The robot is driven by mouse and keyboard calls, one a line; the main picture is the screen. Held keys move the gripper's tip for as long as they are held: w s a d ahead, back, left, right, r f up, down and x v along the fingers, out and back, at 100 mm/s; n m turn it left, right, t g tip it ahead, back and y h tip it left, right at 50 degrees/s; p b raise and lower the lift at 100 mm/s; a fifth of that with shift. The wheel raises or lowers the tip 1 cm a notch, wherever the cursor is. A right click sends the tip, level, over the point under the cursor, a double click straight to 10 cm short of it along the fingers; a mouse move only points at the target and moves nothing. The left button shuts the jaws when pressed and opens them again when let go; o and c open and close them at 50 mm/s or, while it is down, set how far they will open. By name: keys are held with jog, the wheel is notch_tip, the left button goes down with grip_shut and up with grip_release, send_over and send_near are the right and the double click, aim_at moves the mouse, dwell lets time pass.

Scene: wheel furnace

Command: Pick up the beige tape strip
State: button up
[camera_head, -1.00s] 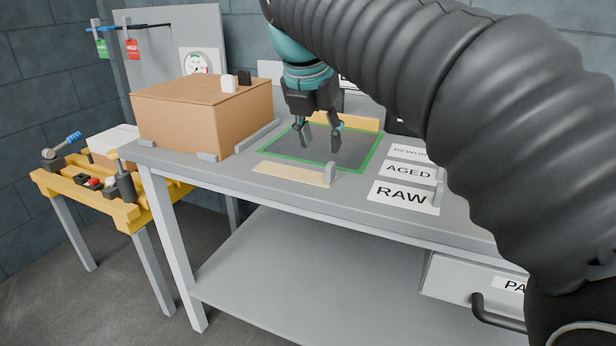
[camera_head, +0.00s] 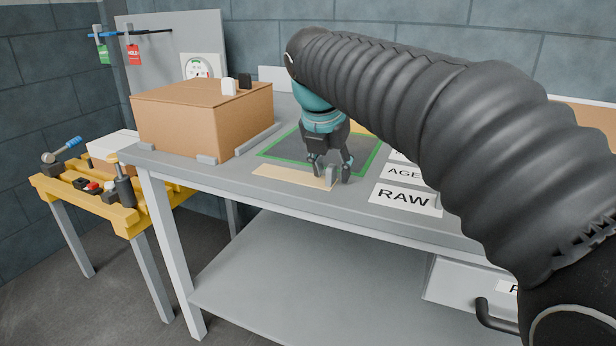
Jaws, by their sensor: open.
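The beige tape strip (camera_head: 285,176) lies flat near the front edge of the grey table, just in front of the green-bordered dark square. A small upright grey tab (camera_head: 331,177) stands at its right end. My gripper (camera_head: 332,174) points down at that end, with its open fingers to either side of the tab as seen here. Whether the fingers touch the tab or the strip, I cannot tell. My arm hides part of the table behind.
A cardboard box (camera_head: 203,118) sits at the table's left. White RAW (camera_head: 405,198) and AGED (camera_head: 402,172) labels lie right of my gripper. A yellow bench (camera_head: 140,211) with tools stands at the left. A drawer (camera_head: 455,285) is below the table.

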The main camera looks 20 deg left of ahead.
grip_shut()
jog(key=shift+r, duration=0.2)
